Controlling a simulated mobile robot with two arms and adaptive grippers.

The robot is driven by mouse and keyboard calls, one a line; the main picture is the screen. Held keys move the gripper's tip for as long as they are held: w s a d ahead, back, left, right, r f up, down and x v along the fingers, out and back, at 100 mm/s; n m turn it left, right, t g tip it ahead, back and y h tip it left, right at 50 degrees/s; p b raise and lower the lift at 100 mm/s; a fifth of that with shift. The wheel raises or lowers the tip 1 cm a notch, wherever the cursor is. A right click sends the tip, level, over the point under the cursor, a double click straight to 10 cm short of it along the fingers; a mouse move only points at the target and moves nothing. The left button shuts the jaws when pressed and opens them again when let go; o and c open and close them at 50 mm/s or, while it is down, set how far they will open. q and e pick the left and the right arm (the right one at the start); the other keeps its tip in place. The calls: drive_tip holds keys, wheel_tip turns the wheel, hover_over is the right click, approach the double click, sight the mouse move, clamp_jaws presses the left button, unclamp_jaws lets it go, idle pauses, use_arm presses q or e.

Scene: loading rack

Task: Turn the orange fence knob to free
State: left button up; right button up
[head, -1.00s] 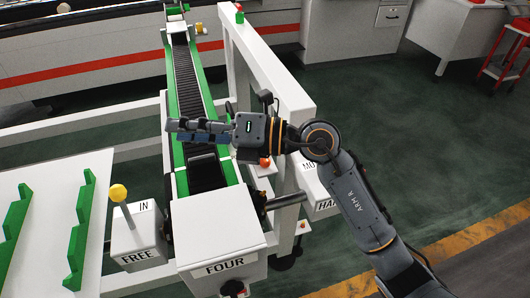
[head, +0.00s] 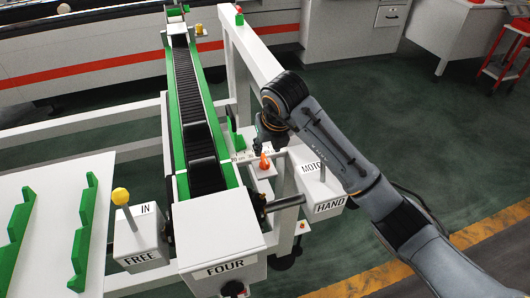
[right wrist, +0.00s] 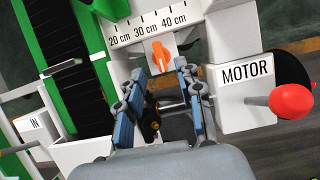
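The orange fence knob (head: 264,162) sits on a white plate beside the conveyor, just below my right gripper (head: 270,140) in the head view. In the right wrist view the orange knob (right wrist: 160,56) stands nearly upright in the picture, just beyond and between the blue-padded fingertips of my right gripper (right wrist: 162,72). The fingers are apart and empty, and no contact with the knob shows. A scale marked 20, 30 and 40 cm (right wrist: 147,26) lies above the knob. My left gripper is not in view.
A MOTOR/HAND box (head: 326,196) stands right of the knob; its red-tipped lever (right wrist: 291,101) shows in the wrist view. An IN/FREE box with a yellow-tipped lever (head: 120,196) stands left. The green-edged conveyor (head: 188,90) and white frame beam (head: 262,58) flank the knob.

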sight(265, 158)
drive_tip(key=p+x, duration=0.1)
drive_tip(key=x, duration=0.5)
drive_tip(key=shift+w+f, duration=0.15)
drive_tip(key=shift+f, duration=0.1)
clamp_jaws()
